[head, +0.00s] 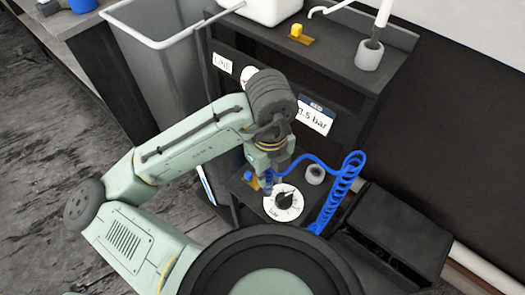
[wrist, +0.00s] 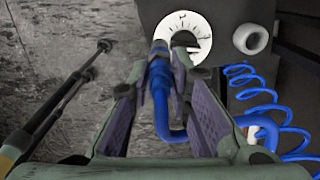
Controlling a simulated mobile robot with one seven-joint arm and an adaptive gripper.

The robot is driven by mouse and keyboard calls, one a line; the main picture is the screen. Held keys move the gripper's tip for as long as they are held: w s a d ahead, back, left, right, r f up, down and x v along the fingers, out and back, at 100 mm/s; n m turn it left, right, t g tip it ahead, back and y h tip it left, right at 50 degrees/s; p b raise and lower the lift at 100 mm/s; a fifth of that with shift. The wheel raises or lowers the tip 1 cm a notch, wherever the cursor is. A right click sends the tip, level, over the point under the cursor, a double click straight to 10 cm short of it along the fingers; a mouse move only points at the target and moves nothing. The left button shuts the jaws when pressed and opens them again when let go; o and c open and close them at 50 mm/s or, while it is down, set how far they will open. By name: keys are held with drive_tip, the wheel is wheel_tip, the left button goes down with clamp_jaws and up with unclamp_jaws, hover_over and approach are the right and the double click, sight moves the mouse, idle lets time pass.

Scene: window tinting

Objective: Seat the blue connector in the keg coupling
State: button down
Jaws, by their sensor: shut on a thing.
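My gripper (head: 268,158) is shut on the blue connector (wrist: 159,48), in front of the lower ledge of the dark cabinet. A blue hose (wrist: 168,125) bends away behind the connector between the fingers. In the head view the connector (head: 268,186) is small and partly hidden under my gripper. I cannot tell for sure which part is the keg coupling; no mating opening shows clearly at the connector's tip.
The white dial (head: 285,203) with a black knob and a grey round socket (head: 315,174) sit on the ledge. The coiled blue hose (head: 345,185) rises at the right. A grey bin (head: 170,70) stands behind my arm.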

drive_tip(key=w+f+b, duration=0.2)
drive_tip(key=w, duration=0.6)
drive_tip(key=w+d+f+b, duration=0.1)
drive_tip(key=w+f+b, duration=0.2)
drive_tip(key=w, duration=0.4)
drive_tip(key=shift+w, duration=0.35)
drive_tip(key=shift+f, duration=0.1)
drive_tip(key=shift+f, duration=0.15)
drive_tip(key=c, duration=1.5)
unclamp_jaws()
wheel_tip(320, 180, up, 12)
drive_tip(key=shift+r+b, duration=0.25)
drive_tip(key=shift+b, duration=0.35)
drive_tip(key=shift+s, duration=0.1)
